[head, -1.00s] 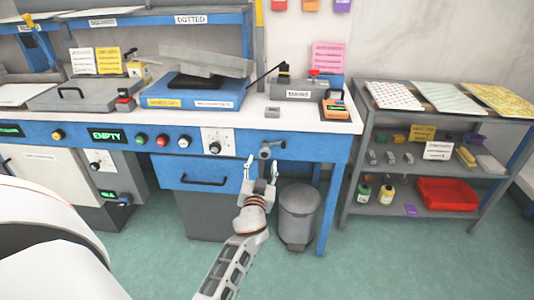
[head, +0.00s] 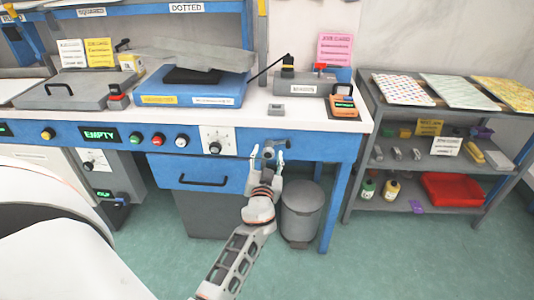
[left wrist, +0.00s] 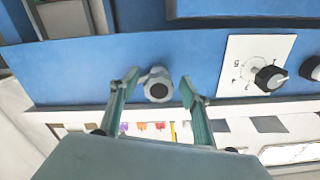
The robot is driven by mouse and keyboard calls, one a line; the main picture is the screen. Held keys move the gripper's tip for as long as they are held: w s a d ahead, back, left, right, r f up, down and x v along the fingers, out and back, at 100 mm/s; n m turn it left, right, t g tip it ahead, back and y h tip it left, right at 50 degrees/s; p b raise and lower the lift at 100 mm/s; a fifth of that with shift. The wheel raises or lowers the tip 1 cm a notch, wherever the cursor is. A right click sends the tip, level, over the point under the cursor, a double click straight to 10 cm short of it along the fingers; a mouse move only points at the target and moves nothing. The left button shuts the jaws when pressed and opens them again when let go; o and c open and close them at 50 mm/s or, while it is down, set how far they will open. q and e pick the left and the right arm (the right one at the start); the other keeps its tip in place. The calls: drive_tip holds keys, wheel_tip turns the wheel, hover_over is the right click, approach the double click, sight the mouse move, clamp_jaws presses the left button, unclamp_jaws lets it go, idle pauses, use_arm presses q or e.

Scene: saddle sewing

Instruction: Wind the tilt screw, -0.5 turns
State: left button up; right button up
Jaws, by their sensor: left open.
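The tilt screw appears to be the grey, round-ended fitting (head: 277,141) on the blue front of the bench, right of the white dial plate. In the left wrist view the screw (left wrist: 158,88) has a dark round centre and sits between my fingers. My left gripper (head: 267,156) is open, just in front of the screw and partly hiding it in the head view. In the left wrist view the left gripper (left wrist: 158,78) has one finger on each side of the screw, with gaps visible. My right gripper is not in view.
A black dial knob (head: 214,147) on a white scale plate is left of the screw. A blue drawer (head: 185,173) with a black handle is below. A grey bin (head: 301,212) stands under the bench, and a grey shelf rack (head: 362,140) stands at right.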

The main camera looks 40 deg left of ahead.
use_arm(q)
drive_tip(key=c, duration=1.2)
drive_tip(key=shift+o, duration=0.2)
